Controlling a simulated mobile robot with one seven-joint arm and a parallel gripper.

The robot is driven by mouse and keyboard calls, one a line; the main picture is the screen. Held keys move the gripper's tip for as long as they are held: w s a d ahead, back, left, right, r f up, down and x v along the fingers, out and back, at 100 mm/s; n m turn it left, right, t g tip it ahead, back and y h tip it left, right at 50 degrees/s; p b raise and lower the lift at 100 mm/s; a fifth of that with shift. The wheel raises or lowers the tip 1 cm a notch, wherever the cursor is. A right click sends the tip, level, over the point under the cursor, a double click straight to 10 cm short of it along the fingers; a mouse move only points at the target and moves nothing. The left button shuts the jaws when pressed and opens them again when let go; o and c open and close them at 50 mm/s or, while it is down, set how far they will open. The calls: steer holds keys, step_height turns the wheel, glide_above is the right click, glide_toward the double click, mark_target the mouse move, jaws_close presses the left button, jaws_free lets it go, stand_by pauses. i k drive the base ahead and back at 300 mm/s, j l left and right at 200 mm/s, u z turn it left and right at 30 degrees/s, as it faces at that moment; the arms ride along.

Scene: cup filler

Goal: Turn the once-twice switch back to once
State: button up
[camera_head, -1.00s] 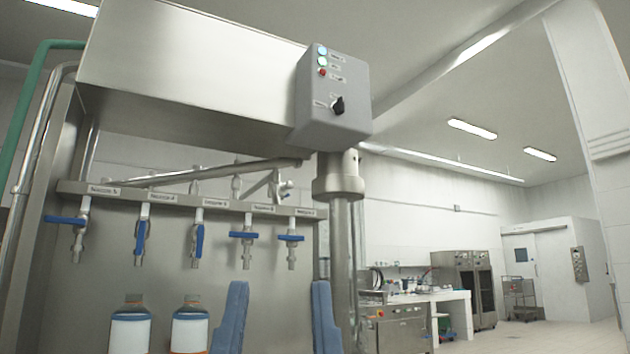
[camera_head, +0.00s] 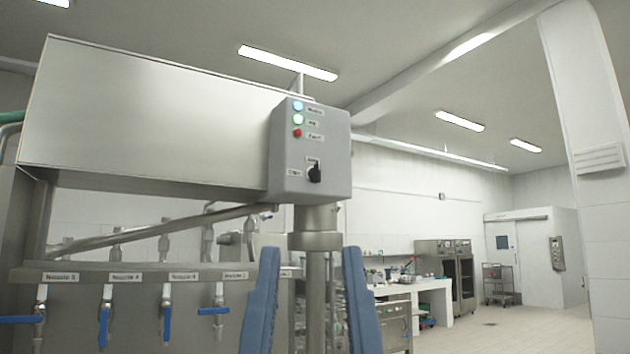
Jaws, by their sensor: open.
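The once-twice switch is a black rotary knob (camera_head: 315,172) low on the front of the grey control box (camera_head: 310,148). Small labels sit above it and to its left; their print is too small to read surely. Above the knob are a blue lamp, a green lamp and a red button (camera_head: 297,133). My gripper (camera_head: 308,262) shows at the bottom as two blue padded fingers, wide apart and empty. It is below the control box in the picture, with the box's steel post between the fingers. The gripper does not touch the knob.
A steel hood (camera_head: 150,115) joins the box on the left. Below it a labelled nozzle rail (camera_head: 140,275) carries several blue-handled valves. A white counter (camera_head: 430,287) and a steel cabinet (camera_head: 447,270) stand back right.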

mark_target(314, 175)
steer(key=i+l, duration=0.2)
steer(key=i, duration=0.25)
steer(key=i+l+z, duration=0.1)
steer(key=i+l, duration=0.15)
steer(key=i, duration=0.2)
steer(key=i+l, duration=0.2)
steer(key=i, duration=0.2)
